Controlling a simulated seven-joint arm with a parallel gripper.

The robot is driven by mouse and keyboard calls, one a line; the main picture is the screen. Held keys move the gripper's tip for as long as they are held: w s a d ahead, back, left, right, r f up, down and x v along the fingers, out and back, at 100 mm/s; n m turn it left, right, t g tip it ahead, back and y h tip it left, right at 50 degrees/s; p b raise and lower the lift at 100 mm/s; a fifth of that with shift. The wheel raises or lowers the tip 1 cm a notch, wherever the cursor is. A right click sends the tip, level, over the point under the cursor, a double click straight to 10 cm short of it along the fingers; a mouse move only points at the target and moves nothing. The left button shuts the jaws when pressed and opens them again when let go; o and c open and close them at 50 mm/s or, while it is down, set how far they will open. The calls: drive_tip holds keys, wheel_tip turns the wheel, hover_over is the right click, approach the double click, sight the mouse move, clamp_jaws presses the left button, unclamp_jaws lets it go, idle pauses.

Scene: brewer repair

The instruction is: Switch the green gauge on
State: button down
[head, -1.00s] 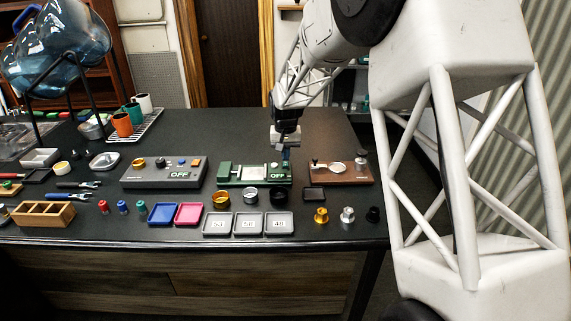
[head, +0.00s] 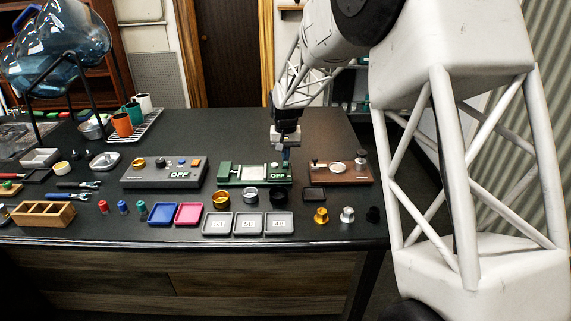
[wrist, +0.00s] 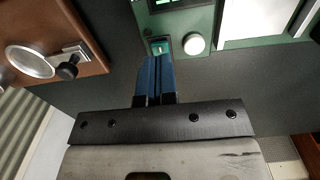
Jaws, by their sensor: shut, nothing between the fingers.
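The green gauge (head: 228,179) stands on the dark table, and its small display (head: 277,176) reads OFF. My gripper (head: 286,160) is shut and empty, pointing down at the right end of the gauge, behind the display. In the wrist view the blue fingertips (wrist: 154,62) are together just beside a small green rocker switch (wrist: 160,46) on the green gauge (wrist: 213,72). The fingers hide its near edge, and I cannot tell whether they touch it. A round white knob (wrist: 193,44) sits right of the switch.
A brown wooden device (head: 342,176) stands close on the right, and a grey box (head: 164,173) with its own OFF display on the left. Cups, fittings and grey trays (head: 248,224) line the front. The table behind the gauge is clear.

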sight(286, 165)
drive_tip(key=shift+f, duration=1.3)
idle(1.5)
drive_tip(key=shift+r, duration=3.55)
